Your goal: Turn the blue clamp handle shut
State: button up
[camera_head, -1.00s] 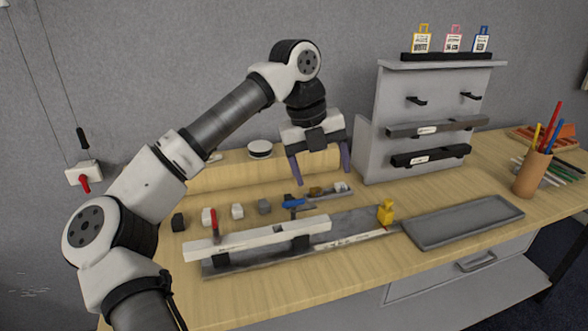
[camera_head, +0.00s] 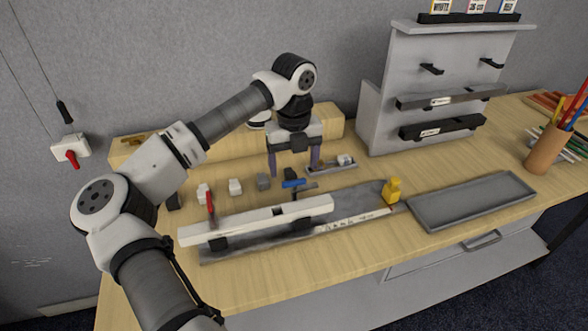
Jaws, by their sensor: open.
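The blue clamp handle (camera_head: 293,184) lies roughly level, just behind the white bar (camera_head: 260,219) of the grey fixture on the table. My gripper (camera_head: 294,174) points down with its jaws apart and empty. Its two purple-grey fingers show on either side of the blue handle in the picture, with the tips close above or around it. I cannot tell whether they touch it. A red handle (camera_head: 210,204) stands upright near the left end of the white bar.
A yellow block (camera_head: 392,190) stands at the fixture's right end. A grey tray (camera_head: 472,201) lies to the right, with a pen cup (camera_head: 548,150) beyond. A grey rack (camera_head: 445,85) stands behind.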

aim_at(294, 180)
jog(key=shift+f+p, duration=0.45)
jog(key=shift+f, duration=1.6)
jog(key=shift+c, duration=0.5)
jog(key=c, duration=0.9)
